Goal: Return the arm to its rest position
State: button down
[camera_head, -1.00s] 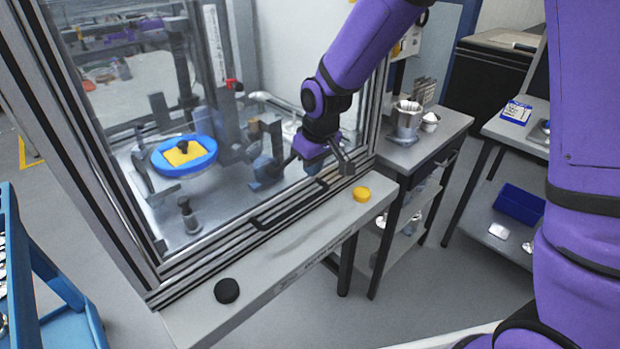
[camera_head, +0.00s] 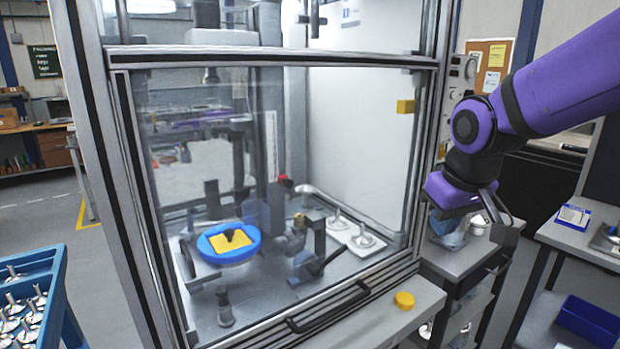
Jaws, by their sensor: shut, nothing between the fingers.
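My purple arm (camera_head: 550,85) reaches in from the right edge of the head view. My gripper (camera_head: 497,218) hangs at its end, to the right of the glass-fronted machine (camera_head: 440,150) and over the small grey side table (camera_head: 465,258). Its fingers are thin and dark, and they are shut and empty. The gripper looks clear of the machine's frame. It partly hides a metal container (camera_head: 445,235) on the side table.
The machine's sliding door (camera_head: 270,58) looks down, with a black handle (camera_head: 328,308). Inside are a blue ring with a yellow centre (camera_head: 229,243) and metal fixtures. A yellow button (camera_head: 404,300) sits on the front ledge. A blue rack of metal parts (camera_head: 55,262) stands left, and another table (camera_head: 575,238) right.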

jog(key=s+d+r+m, duration=0.1)
jog(key=s+d, duration=0.3)
jog(key=s, duration=0.4)
jog(key=s+d+r+m+t, duration=0.1)
jog(key=s+d+r, duration=0.3)
jog(key=s, duration=0.4)
jog(key=shift+d+r+m+t, duration=0.15)
jog(key=shift+m+t, duration=0.15)
jog(key=shift+m, duration=0.5)
